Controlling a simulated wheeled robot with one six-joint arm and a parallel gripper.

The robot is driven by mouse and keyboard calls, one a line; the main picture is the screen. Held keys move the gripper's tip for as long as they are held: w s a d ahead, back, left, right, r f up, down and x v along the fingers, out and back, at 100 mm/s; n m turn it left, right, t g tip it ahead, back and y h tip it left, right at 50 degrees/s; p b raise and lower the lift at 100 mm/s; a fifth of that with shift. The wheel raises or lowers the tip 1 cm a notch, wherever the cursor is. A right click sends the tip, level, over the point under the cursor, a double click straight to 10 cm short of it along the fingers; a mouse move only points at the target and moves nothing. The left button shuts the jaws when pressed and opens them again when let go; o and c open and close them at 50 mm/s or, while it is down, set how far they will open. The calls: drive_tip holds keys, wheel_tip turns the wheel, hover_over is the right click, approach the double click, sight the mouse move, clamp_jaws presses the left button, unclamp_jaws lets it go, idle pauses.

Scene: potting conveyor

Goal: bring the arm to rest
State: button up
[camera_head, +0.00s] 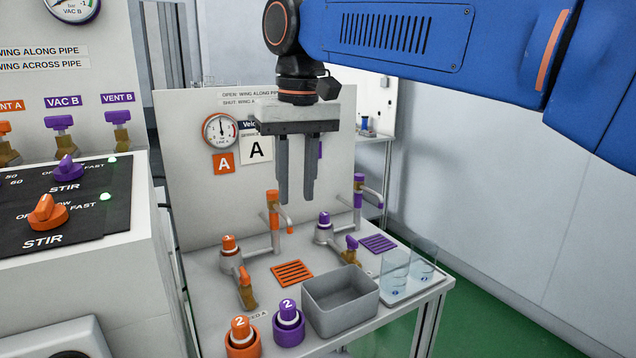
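My gripper (296,197) hangs from my blue arm above the white bench (205,290), fingers pointing down. The two grey fingers stand a little apart with nothing between them, so it is open and empty. The fingertips appear in front of the bench's back panel (190,140), between the orange tap (273,215) and the purple tap (358,190). They look clear of both, though the exact depth is hard to tell. My arm comes in from the upper right.
On the bench stand a grey bin (341,318), two clear beakers (395,272), an orange-capped item (241,332) and a purple-capped item (288,318). An orange grate (292,273) lies flat. A control console (75,215) stands at left. Green floor is clear at right.

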drive_tip(key=s+d+f+m+t, duration=0.15)
drive_tip(key=d+f, duration=0.35)
drive_tip(key=d, duration=0.6)
drive_tip(key=s+d+f+m+t, duration=0.1)
drive_tip(key=s+d+f, duration=0.2)
drive_tip(key=d+f, duration=0.55)
drive_tip(key=s+d+f+m+t, duration=0.1)
drive_tip(key=s+d+f, duration=0.4)
drive_tip(key=d+f, duration=0.2)
drive_tip(key=s+d+f+m, duration=0.1)
drive_tip(key=s+d+f, duration=0.5)
drive_tip(key=d+f, duration=0.1)
drive_tip(key=shift+s+d+f+m+t+h, duration=0.15)
drive_tip(key=shift+d+f+m+t+h, duration=0.15)
drive_tip(key=shift+d, duration=0.5)
